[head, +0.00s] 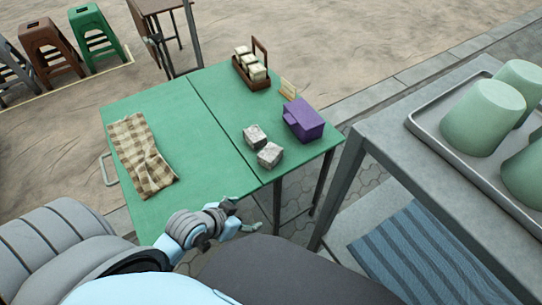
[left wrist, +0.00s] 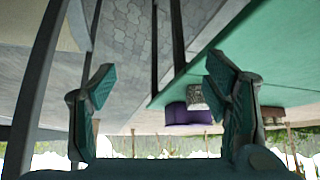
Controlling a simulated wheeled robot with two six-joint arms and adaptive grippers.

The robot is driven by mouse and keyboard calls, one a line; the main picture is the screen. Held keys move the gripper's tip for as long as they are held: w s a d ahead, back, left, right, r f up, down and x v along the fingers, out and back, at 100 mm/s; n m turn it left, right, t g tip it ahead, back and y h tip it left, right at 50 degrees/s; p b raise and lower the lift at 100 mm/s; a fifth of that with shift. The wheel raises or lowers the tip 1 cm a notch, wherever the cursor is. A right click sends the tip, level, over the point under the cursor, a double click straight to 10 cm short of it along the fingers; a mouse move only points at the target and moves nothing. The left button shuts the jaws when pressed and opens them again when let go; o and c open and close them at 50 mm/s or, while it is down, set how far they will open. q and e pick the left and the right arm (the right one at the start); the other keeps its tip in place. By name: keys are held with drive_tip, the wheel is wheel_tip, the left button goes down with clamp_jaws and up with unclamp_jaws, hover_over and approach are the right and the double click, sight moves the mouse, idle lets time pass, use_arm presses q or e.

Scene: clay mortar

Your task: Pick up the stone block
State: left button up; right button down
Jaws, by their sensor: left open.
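Two grey, rough stone blocks sit side by side on the green table (head: 190,120), near its right end. One stone block (head: 255,136) is farther back, and the other stone block (head: 270,155) is nearer the front edge. My left gripper (head: 242,216) is open and empty at the table's near edge, in front of the blocks and apart from them. In the left wrist view, which looks upside down, the open fingers (left wrist: 160,82) frame paving. A stone block (left wrist: 197,97) shows beside the right finger, partly hidden by it. My right gripper is not in view.
A purple box (head: 304,120) stands right behind the blocks. A brown wooden carrier (head: 251,66) with pale jars and a small card (head: 288,90) are farther back. A checked cloth (head: 142,153) lies at left. A grey stand (head: 385,125) with a tray of green cups is at right.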

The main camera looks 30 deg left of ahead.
use_arm(q)
drive_tip(key=w+a+t+h, duration=0.1)
drive_tip(key=w+a+t, duration=0.15)
drive_tip(key=w, duration=0.35)
drive_tip(key=n+t, duration=0.1)
drive_tip(key=t, duration=0.2)
approach(267, 155)
drive_tip(key=shift+t+y, duration=0.25)
drive_tip(key=shift+y, duration=0.15)
drive_tip(key=b+x, duration=0.1)
drive_tip(key=x, duration=0.1)
drive_tip(key=b+x, duration=0.2)
drive_tip(key=x, duration=0.1)
drive_tip(key=shift+f, duration=0.35)
drive_tip(key=x, duration=0.2)
drive_tip(key=b+x, duration=0.1)
drive_tip(key=x, duration=0.1)
drive_tip(key=b+x, duration=0.1)
drive_tip(key=shift+w+d+f, duration=0.1)
drive_tip(key=shift+w+d, duration=0.25)
drive_tip(key=shift+d, duration=0.1)
drive_tip(key=c, duration=1.6)
wheel_tip(267, 155, up, 10)
drive_tip(key=p, duration=0.6)
drive_tip(key=shift+c, duration=0.2)
wheel_tip(267, 155, up, 10)
drive_tip(key=p, duration=0.3)
